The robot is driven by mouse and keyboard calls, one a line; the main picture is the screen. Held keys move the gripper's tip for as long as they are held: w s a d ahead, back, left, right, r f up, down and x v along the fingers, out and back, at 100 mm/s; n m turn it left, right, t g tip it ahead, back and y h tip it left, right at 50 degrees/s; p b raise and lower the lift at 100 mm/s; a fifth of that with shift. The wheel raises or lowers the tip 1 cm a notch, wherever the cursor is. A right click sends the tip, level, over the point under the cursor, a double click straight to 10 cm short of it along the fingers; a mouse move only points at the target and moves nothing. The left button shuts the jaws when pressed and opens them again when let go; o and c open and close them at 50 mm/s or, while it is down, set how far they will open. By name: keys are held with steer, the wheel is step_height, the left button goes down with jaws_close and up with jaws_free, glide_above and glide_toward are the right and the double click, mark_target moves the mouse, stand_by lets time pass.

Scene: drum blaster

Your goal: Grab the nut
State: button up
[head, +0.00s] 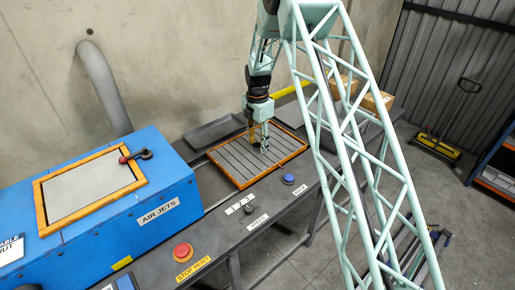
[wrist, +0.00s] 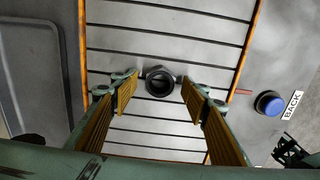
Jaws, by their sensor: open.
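The nut (wrist: 160,83) is a dark ring with a round hole, lying on the grey slatted tray (wrist: 165,42) with orange edges. In the wrist view it shows between the tips of my gripper (wrist: 158,92). The two yellow-padded fingers are apart, one on each side of the nut, and I see no clear contact. In the head view my gripper (head: 260,142) points down at the tray (head: 232,160), low over its middle. I cannot make out the nut there. The height of the fingertips above the slats is hard to tell.
A blue AIR JETS machine (head: 165,208) with a hatch stands left of the tray. A blue BACK button (head: 289,179) and a red stop button (head: 183,251) sit along the bench's front. A grey shallow tray (head: 215,131) lies behind. The slats around the nut look clear.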

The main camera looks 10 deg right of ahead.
mark_target(257, 146)
steer(key=c, duration=1)
steer(key=shift+r, duration=0.15)
steer(key=shift+r, duration=1.75)
steer(key=shift+s+a+f, duration=0.1)
steer(key=shift+s, duration=0.3)
steer(key=s+a, duration=0.1)
steer(key=s, duration=0.3)
steer(key=s+a+r, duration=0.1)
steer(key=s+a, duration=0.1)
steer(key=s, duration=0.3)
steer(key=s+a, duration=0.2)
steer(key=s, duration=0.3)
steer(key=shift+s+r+p, duration=0.2)
steer(key=shift+p, duration=0.2)
